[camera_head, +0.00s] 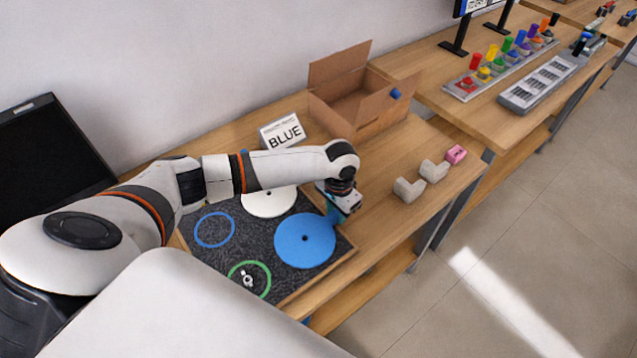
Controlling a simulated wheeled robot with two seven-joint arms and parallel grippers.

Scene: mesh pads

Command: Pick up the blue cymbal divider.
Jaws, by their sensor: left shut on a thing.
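The blue cymbal divider (305,242) is a flat round blue disc with a small dark centre hole, over the right part of a dark speckled mat. My left gripper (334,212) points down at its upper right rim and is shut on it there. The fingertips are small and partly hidden by the gripper body, so the exact grip on the rim is unclear. I cannot tell whether the disc touches the mat or is slightly raised. My right gripper is not in view.
The mat (195,210) also bears a white disc (269,203), a blue ring (214,230) and a green ring (262,268). A "BLUE" sign (282,132) and an open cardboard box (378,116) stand behind. White blocks (408,190) and a pink block (455,154) lie right.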

